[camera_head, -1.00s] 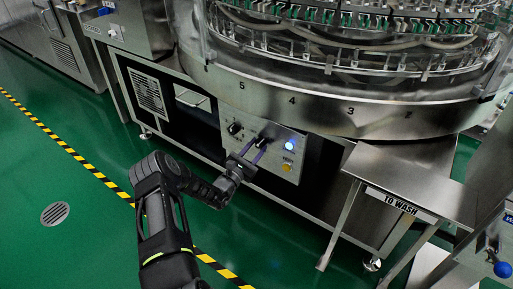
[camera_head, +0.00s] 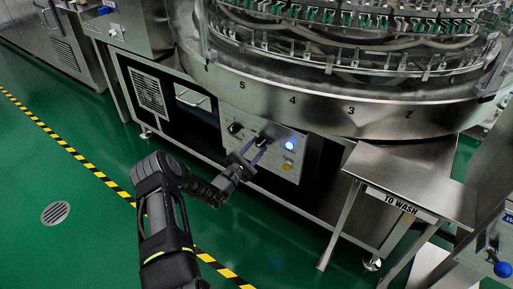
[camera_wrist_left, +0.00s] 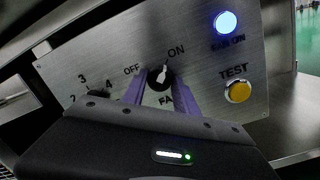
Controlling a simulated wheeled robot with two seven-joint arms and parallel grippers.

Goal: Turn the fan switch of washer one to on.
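The fan switch (camera_wrist_left: 160,82) is a round black knob with a white pointer on a steel panel (camera_head: 268,143) of the washer. In the left wrist view the pointer aims up and slightly right, toward the ON label (camera_wrist_left: 176,50) and away from OFF (camera_wrist_left: 131,69). The blue fan-on light (camera_wrist_left: 226,22) is lit. My left gripper (camera_head: 256,146) is at the panel, its purple fingers (camera_wrist_left: 160,86) on either side of the knob, seemingly with slight gaps. The label below the knob is partly hidden. My right gripper is not in view.
A yellow test button (camera_wrist_left: 238,91) sits right of the knob, below the light. Another dark knob (camera_head: 235,128) is to the left, partly hidden by my gripper in the wrist view. A steel table marked TO WASH (camera_head: 405,185) stands at right. Green floor at left is clear.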

